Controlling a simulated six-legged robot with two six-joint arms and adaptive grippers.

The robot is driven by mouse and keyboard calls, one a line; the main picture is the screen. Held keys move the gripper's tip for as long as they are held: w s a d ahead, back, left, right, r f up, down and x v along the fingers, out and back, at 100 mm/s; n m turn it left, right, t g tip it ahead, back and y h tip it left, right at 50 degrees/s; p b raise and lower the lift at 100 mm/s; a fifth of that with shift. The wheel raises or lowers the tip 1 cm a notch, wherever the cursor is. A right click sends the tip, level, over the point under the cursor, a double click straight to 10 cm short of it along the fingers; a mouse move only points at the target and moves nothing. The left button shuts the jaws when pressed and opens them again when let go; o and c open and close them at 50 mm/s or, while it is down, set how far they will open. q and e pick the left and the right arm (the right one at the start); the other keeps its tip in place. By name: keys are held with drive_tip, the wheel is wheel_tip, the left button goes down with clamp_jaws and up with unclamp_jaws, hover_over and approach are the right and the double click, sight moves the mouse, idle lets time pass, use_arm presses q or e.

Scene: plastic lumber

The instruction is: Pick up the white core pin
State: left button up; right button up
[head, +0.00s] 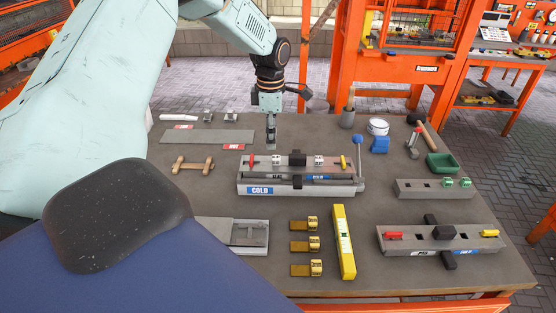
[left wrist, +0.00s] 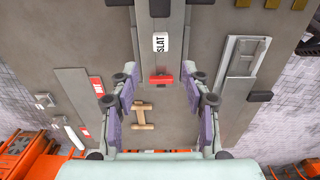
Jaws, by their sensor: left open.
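A white rod-shaped piece, which looks like the white core pin (head: 179,117), lies at the back left of the table in the head view. It also shows at the lower left of the left wrist view as a white stick (left wrist: 75,138), beside a red label. My left gripper (head: 271,143) points down near the back of the grey COLD fixture (head: 259,190), well to the right of the pin. In the left wrist view my left gripper (left wrist: 160,78) has its fingers wide apart, with nothing held between them. My right gripper is not in view.
A grey plate (head: 207,136) with a HOT label and a wooden I-shaped piece (head: 192,165) lie near the pin. Small metal blocks (head: 230,117) stand to its right. The grey fixture on the right (head: 440,240) and a yellow level (head: 343,242) are farther off.

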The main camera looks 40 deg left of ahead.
sight(276, 156)
use_arm(q)
drive_tip(key=f, duration=0.6)
drive_tip(key=shift+w+d, duration=0.35)
drive_tip(key=shift+w, duration=0.05)
drive_tip(key=shift+s+f, duration=0.2)
drive_tip(key=shift+f, duration=0.2)
drive_tip(key=shift+d+r, duration=0.1)
drive_tip(key=shift+d, duration=0.1)
drive_tip(key=shift+w, duration=0.25)
drive_tip(key=shift+c, duration=1.2)
drive_tip(key=shift+a+f, duration=0.15)
drive_tip(key=shift+f, duration=0.05)
drive_tip(key=c, duration=0.3)
drive_tip(key=shift+s+r, duration=0.15)
drive_tip(key=shift+s, duration=0.05)
drive_tip(key=c, duration=0.3)
clamp_jaws()
drive_tip(key=shift+w, duration=0.15)
